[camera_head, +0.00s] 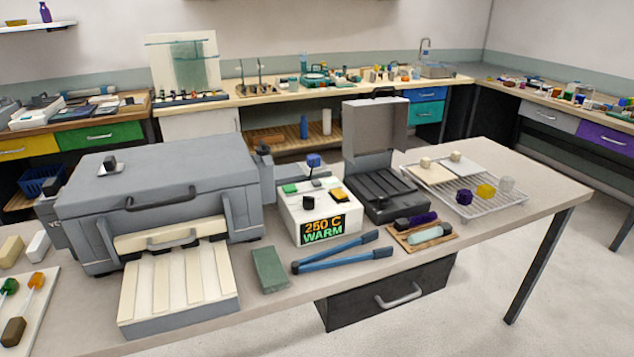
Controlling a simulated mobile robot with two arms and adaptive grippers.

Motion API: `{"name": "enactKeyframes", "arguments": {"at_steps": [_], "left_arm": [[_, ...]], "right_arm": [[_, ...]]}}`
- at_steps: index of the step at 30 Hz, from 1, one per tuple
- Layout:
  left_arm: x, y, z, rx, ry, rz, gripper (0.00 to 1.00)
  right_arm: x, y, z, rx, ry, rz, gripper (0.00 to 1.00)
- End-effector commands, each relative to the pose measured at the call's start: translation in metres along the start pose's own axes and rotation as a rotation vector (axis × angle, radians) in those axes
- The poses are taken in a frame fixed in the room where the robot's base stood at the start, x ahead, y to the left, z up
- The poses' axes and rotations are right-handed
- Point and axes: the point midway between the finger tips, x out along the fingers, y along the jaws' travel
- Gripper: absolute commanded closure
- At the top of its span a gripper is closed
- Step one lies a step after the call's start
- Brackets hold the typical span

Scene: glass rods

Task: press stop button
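The white control box (297,215) stands on the near table, right of the large grey kiln-like case (165,185). Its front display (323,229) reads "250 C WARM". Its top carries a green button (290,188) at the left, a yellow-orange button (338,195) at the right and a black knob (309,203) in front. A blue knob-like piece (313,161) stands up at its back. No stop label is readable, so I cannot tell which one is the stop button. Neither of my grippers is in view.
Blue tongs (340,250) and a green block (269,269) lie in front of the box. A dark case with its lid raised (376,130) stands close to its right. A wire rack (475,197) is further right. The table's right end is bare.

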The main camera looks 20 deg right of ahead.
Motion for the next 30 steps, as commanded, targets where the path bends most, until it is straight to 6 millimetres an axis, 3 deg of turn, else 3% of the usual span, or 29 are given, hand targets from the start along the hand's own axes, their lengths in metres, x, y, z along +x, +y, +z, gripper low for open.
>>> {"name": "enactKeyframes", "arguments": {"at_steps": [1, 11, 30], "left_arm": [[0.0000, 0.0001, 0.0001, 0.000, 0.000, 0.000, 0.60], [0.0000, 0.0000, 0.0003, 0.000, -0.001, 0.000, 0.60], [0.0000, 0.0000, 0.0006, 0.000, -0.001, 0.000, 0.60]], "right_arm": [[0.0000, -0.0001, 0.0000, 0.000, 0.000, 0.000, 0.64], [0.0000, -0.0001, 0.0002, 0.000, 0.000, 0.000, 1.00], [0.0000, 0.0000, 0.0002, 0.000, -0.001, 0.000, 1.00]]}}
